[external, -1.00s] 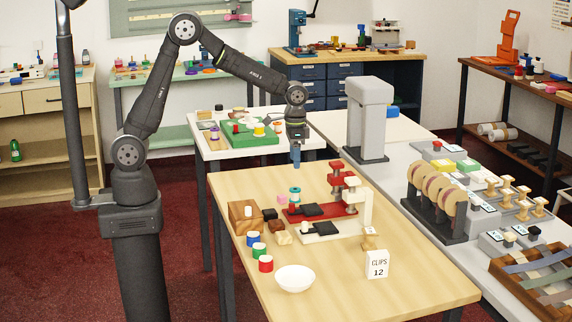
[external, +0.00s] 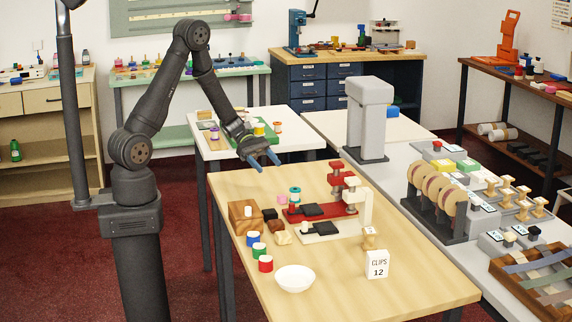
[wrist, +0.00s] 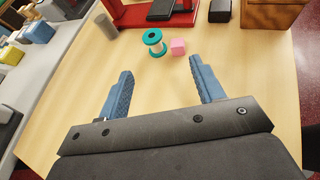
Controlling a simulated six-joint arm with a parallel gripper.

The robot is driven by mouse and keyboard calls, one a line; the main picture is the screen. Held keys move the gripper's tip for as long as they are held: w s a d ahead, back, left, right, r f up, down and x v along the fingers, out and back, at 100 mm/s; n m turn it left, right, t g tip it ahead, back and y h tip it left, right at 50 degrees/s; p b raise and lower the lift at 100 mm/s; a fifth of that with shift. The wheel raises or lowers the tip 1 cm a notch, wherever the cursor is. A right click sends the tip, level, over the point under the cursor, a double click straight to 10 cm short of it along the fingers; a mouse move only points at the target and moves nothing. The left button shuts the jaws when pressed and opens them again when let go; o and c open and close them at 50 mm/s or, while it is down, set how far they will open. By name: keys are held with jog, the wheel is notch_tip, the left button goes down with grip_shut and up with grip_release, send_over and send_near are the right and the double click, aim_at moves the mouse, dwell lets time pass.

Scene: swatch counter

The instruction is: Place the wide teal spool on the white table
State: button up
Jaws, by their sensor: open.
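The wide teal spool (external: 295,194) has teal flanges and a pale middle. It stands upright on the wooden table (external: 340,275), left of the red clamp device. My gripper (external: 266,163) is open and empty, above the far left part of the wooden table and apart from the spool. Its two blue fingers are spread in the wrist view (wrist: 161,68). The white table (external: 222,153) stands behind the wooden table, partly hidden by my gripper.
A green board (external: 268,136), an orange spool (external: 278,127) and small items occupy the white table. A red clamp device (external: 325,212), a wooden block (external: 241,216), several coloured spools and a white bowl (external: 295,279) stand on the wooden table. A grey column (external: 369,115) rises at right.

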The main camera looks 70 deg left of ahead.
jog(key=shift+a+n+t, duration=0.3)
jog(key=shift+a+n, duration=0.05)
jog(key=shift+n, duration=0.15)
jog(key=shift+w+d, duration=0.15)
send_near(299, 194)
jog(key=x, duration=0.3)
jog(key=shift+w+d+f, duration=0.1)
jog(key=shift+d+f, duration=0.05)
jog(key=shift+d, duration=0.25)
jog(key=shift+x, duration=3.05)
jog(key=shift+w+a+f, duration=0.1)
jog(key=shift+a+f, duration=0.05)
jog(key=shift+a, duration=0.05)
jog(key=shift+c, duration=0.2)
jog(key=c, duration=1.1)
